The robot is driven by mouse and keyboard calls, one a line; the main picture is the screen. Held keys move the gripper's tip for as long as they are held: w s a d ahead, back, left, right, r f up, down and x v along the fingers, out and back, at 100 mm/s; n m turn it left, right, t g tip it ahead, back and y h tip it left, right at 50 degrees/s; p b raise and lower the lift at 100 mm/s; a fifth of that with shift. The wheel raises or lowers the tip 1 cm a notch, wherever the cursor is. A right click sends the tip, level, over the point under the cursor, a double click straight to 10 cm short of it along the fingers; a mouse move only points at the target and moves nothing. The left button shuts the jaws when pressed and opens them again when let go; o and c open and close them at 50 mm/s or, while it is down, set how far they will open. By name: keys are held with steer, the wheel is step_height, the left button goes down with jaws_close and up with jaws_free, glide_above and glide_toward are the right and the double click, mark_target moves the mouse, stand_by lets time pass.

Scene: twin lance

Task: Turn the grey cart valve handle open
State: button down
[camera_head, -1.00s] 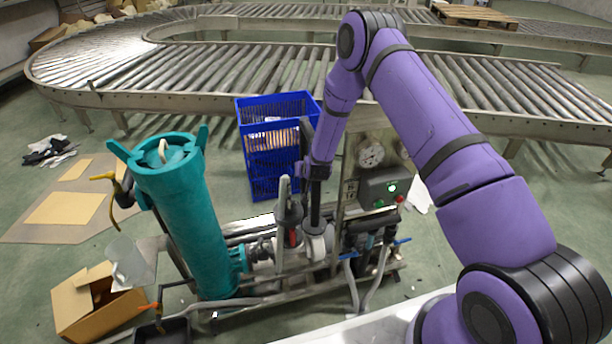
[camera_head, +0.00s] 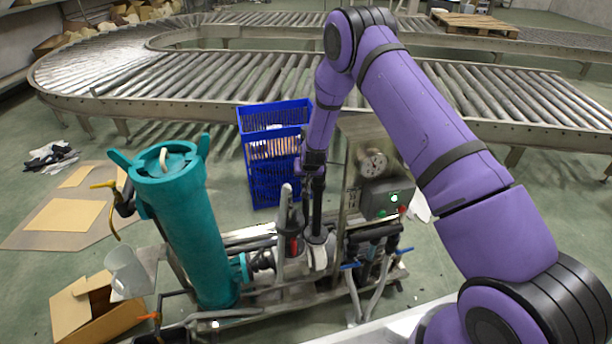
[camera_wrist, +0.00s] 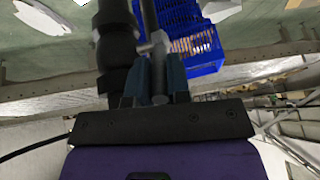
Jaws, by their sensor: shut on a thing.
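The cart (camera_head: 225,325) carries a tall teal filter housing, pipes and a control box. My gripper (camera_wrist: 157,78) is shut on a slim grey bar, which I take to be the grey valve handle (camera_wrist: 150,18). The bar runs up between the two bluish fingers in the wrist view, with a small stub at its side. A thick black pipe (camera_wrist: 116,45) stands close to the left of the fingers. In the head view my gripper (camera_head: 314,168) points down over the middle of the cart. There the grip itself is too small to make out.
The teal housing (camera_head: 190,230) stands left of my gripper. The control box (camera_head: 388,198) and a gauge (camera_head: 372,163) are close on the right. A blue crate (camera_head: 255,165) stands behind, before the roller conveyor (camera_head: 200,75). An open carton (camera_head: 95,312) lies at the lower left.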

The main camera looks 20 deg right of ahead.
steer(key=c, duration=1.1)
jaws_free()
steer(key=shift+w, duration=0.1)
steer(key=shift+d+f, duration=0.1)
steer(key=shift+d, duration=0.05)
